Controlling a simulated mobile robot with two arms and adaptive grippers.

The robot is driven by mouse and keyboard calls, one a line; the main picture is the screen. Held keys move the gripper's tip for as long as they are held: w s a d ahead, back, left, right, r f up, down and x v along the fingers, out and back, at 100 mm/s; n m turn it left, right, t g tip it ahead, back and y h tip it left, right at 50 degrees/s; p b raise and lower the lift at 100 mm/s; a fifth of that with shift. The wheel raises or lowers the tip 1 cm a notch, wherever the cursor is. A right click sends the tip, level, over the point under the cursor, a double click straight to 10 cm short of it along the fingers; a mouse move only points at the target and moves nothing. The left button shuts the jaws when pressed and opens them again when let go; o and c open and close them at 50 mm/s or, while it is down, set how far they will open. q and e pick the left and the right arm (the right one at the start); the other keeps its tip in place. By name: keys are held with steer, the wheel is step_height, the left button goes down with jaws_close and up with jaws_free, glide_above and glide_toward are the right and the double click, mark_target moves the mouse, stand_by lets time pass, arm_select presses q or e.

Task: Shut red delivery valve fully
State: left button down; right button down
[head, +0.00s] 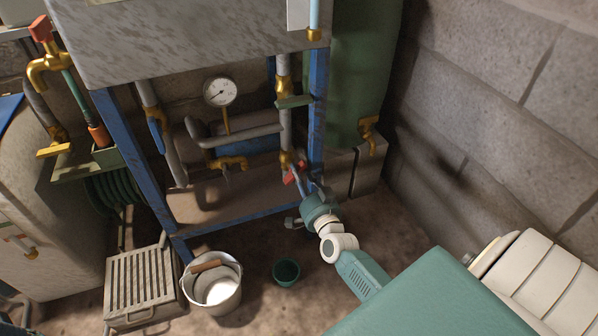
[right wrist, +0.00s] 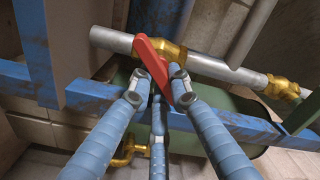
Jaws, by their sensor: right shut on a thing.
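The red delivery valve handle (right wrist: 153,64) sits on a brass valve body (right wrist: 174,57) in a grey pipe in the right wrist view. My right gripper (right wrist: 163,84) has its blue fingers around the lower end of the red handle and is shut on it. The handle slants across the pipe in that view. In the head view the red handle (head: 296,172) shows small at the lower end of the vertical pipe, with my right gripper (head: 307,186) at it. The fingers partly hide the handle there. My left gripper is not in view.
A blue frame (head: 318,110) stands close beside the valve. A pressure gauge (head: 220,92) and grey pipes are to its left. A metal bucket (head: 212,284), a green cup (head: 287,272) and a slatted box (head: 143,280) stand on the floor. A block wall (head: 500,100) is at the right.

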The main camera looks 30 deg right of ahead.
steer(key=m, duration=0.4)
steer(key=shift+f+m, duration=0.3)
steer(key=shift+f, duration=0.1)
steer(key=shift+f+m+b, duration=0.2)
steer(key=shift+m+b, duration=0.6)
steer(key=shift+m, duration=1.5)
steer(key=c, duration=1.6)
jaws_free()
steer(key=shift+s, duration=0.15)
steer(key=v, duration=1.1)
steer(key=shift+s+a, duration=0.2)
steer(key=shift+s, duration=0.2)
